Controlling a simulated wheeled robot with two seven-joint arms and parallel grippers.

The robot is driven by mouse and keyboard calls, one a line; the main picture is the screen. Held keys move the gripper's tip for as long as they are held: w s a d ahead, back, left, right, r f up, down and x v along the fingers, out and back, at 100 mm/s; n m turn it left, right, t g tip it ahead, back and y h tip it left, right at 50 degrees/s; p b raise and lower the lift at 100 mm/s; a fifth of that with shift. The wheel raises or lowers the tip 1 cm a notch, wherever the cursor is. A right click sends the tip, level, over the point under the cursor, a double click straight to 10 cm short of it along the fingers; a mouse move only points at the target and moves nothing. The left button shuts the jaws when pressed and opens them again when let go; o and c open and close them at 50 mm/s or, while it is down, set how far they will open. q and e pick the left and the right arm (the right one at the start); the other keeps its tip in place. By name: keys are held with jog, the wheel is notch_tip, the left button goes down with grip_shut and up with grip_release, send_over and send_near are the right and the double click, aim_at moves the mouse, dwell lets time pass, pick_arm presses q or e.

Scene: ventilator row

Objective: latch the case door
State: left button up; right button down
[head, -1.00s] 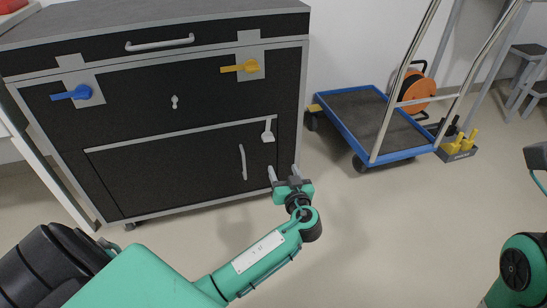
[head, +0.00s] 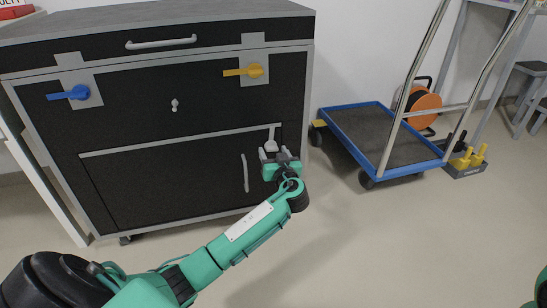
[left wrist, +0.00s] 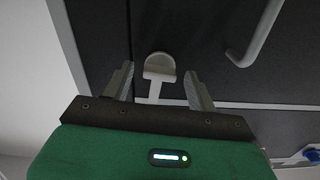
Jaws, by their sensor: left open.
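The black case door (head: 165,182) is the lower panel of the cabinet and looks flush with its front. Its upright grey pull handle (head: 245,173) is near the right side. A small pale grey latch (head: 271,140) sits at the door's upper right corner, its wide end hanging down. My left gripper (head: 275,154) is open just in front of the latch. In the left wrist view, the latch (left wrist: 158,70) shows between the two spread fingers (left wrist: 159,76), with a gap on each side. I cannot tell how deep the fingers reach. My right gripper is out of view.
Above the door are a blue lever (head: 70,93), a yellow lever (head: 243,71), a small knob (head: 175,105) and a drawer handle (head: 160,43). A blue-edged trolley (head: 375,135) stands to the right. The floor in front is clear.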

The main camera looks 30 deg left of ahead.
pick_arm(q)
jog(key=shift+w+a, duration=0.2)
jog(key=shift+a, duration=0.05)
grip_shut()
